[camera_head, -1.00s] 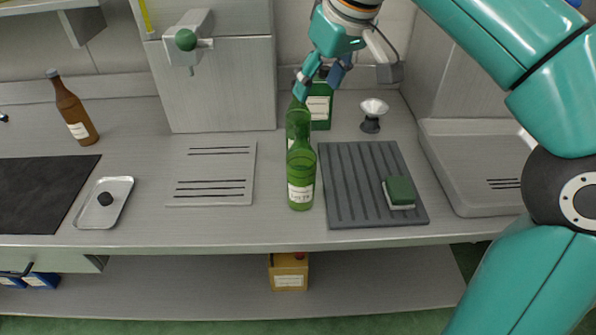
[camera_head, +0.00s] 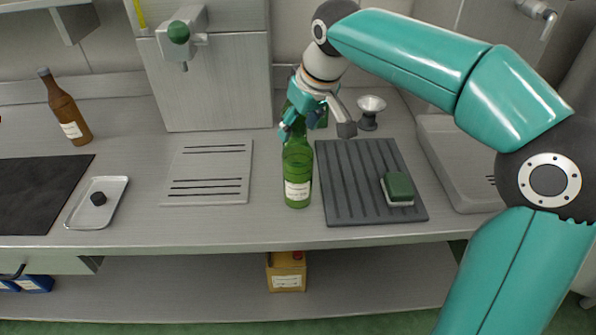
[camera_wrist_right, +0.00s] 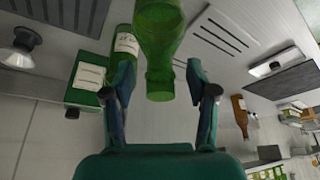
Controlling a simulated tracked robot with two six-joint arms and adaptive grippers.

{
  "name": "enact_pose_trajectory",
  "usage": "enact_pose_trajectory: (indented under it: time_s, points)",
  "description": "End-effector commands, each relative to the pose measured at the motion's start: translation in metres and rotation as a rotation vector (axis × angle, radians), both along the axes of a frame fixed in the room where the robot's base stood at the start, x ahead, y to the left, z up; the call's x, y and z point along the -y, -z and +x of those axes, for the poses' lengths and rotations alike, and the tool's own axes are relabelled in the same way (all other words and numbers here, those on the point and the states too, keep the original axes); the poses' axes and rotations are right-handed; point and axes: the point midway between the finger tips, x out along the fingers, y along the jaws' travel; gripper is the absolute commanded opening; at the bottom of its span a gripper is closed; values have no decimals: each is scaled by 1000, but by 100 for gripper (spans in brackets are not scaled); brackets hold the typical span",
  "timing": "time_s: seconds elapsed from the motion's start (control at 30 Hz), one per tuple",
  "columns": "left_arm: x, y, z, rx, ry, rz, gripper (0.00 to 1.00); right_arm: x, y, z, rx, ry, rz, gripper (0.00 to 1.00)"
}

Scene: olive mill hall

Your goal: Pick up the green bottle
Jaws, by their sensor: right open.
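A green bottle (camera_head: 297,182) with a white label stands upright on the steel counter, left of the grey ribbed mat. My right gripper (camera_head: 291,128) is at the neck of this bottle in the head view and hides part of it. In the right wrist view, my open right gripper (camera_wrist_right: 160,68) has its two fingers apart, with a green bottle (camera_wrist_right: 162,38) between and beyond the tips. I cannot tell whether they touch it. A second green bottle (camera_wrist_right: 125,42) with a label shows beside the left finger; in the head view it is mostly hidden. My left gripper is out of view.
A green labelled container (camera_wrist_right: 88,78) stands behind the bottles. The ribbed mat (camera_head: 345,185) holds a green sponge (camera_head: 398,187). A white-topped stand (camera_head: 370,110) is behind the mat. A brown bottle (camera_head: 66,110) and a small tray (camera_head: 112,200) are at left.

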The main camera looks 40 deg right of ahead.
Motion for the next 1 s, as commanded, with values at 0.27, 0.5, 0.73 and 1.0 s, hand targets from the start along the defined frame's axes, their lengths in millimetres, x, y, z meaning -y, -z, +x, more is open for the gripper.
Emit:
enact_pose_trajectory:
  time_s: [0.27, 0.5, 0.73, 1.0]
  points:
    - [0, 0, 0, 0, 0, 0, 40, 0, 7, 3, 1, 1, 0, 58]
    - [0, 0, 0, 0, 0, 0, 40, 0, 6, 3, 1, 1, 0, 24]
    - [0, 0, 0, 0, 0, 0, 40, 0, 6, 3, 0, 0, 0, 0]
    - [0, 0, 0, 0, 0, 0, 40, 0, 6, 3, 2, 1, 0, 0]
